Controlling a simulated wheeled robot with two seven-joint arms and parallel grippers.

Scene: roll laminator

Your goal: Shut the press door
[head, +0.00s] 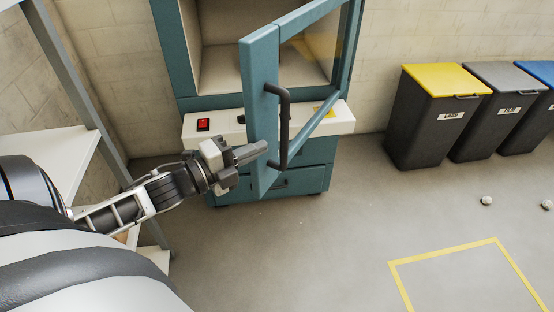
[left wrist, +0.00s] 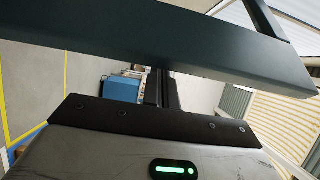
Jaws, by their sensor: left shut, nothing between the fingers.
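The press door (head: 260,100) is a teal frame with a clear pane and a dark bar handle (head: 284,125). It stands swung open, out from the teal press cabinet (head: 176,55), whose pale inside is exposed. My left gripper (head: 262,149) is shut and empty. Its fingertips are at the door's edge, just left of the handle; I cannot tell whether they touch. In the left wrist view a dark bar of the door frame (left wrist: 160,38) crosses close in front of the fingers (left wrist: 160,88). My right gripper is not in view.
A white ledge with a red switch (head: 203,125) runs below the press opening. Bins with yellow (head: 445,80), grey and blue lids stand along the wall at right. A white shelf rack (head: 60,150) is at left. The floor at right is mostly clear, with small pale balls (head: 486,200).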

